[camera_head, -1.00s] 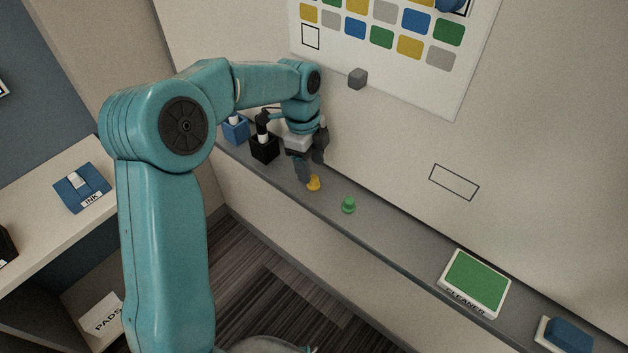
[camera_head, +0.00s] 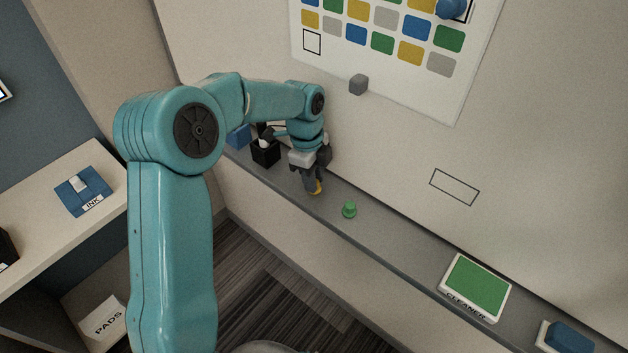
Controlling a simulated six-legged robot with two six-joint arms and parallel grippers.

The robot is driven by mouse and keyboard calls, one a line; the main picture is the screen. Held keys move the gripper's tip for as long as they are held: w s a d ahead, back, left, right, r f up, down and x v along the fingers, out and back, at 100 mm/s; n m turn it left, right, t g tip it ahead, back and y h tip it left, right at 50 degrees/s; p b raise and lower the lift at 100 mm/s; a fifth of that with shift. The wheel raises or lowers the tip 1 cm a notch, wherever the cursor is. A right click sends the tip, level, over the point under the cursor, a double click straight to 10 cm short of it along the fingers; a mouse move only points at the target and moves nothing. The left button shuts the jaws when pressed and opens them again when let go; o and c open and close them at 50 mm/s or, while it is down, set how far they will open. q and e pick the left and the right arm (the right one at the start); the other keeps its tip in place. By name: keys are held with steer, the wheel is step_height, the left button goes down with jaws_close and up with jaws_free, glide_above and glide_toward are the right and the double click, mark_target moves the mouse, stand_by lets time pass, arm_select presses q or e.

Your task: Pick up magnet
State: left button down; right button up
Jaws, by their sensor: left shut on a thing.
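A blue magnet (camera_head: 451,8) is on the wall chart at the top right. My right gripper is not in view.
The ledge (camera_head: 400,241) runs along the wall. Black (camera_head: 265,152) and blue (camera_head: 238,137) holders stand left of the gripper. A green-topped cleaner box (camera_head: 475,286) and a blue eraser (camera_head: 569,338) lie at the right. The ledge between green magnet and cleaner is clear.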

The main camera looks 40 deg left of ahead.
arm_select(q)
steer(key=shift+s+r, duration=0.15)
steer(key=shift+r, duration=0.05)
step_height(320, 180, up, 6)
steer(key=shift+r, duration=0.25)
steer(key=s+a+b, duration=0.1)
steer(key=s+b, duration=0.3)
steer(key=s, duration=1.5)
steer(key=shift+s+a+b, duration=0.25)
steer(key=shift+s+b, duration=0.05)
steer(key=shift+s, duration=0.1)
steer(key=c, duration=1.5)
jaws_free()
jaws_close()
step_height(320, 180, up, 6)
steer(key=p, duration=0.5)
